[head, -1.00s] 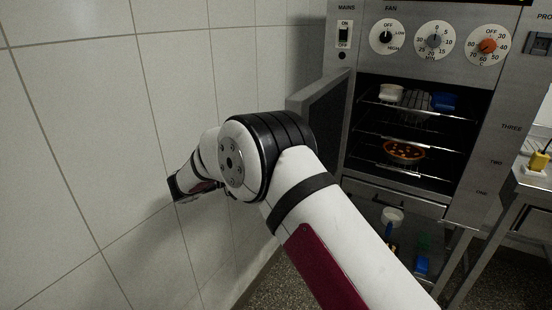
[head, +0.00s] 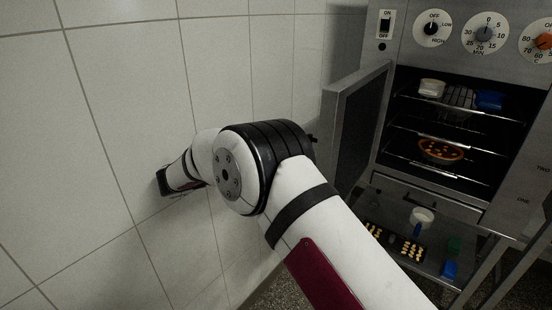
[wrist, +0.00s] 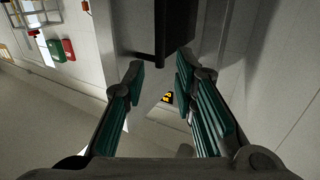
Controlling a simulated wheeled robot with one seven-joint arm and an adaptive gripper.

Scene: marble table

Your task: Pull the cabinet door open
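The metal cabinet (head: 440,190) stands at the right of the head view. Its door (head: 355,120) is swung open on the left side, showing the dark interior. My arm crosses in front of the door's lower left part. In the wrist view, my gripper (wrist: 160,80) has its two teal-padded fingers spread apart with nothing between them. A dark upright bar (wrist: 174,28) shows just beyond the fingertips; I cannot tell if it is the door's handle. The fingers are not clearly seen in the head view.
The cabinet holds wire racks with a pizza (head: 440,150), a white bowl (head: 431,88) and a blue container (head: 491,99). A lower shelf (head: 385,215) carries several small items. A tiled wall (head: 100,120) is close on the left, beside my arm.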

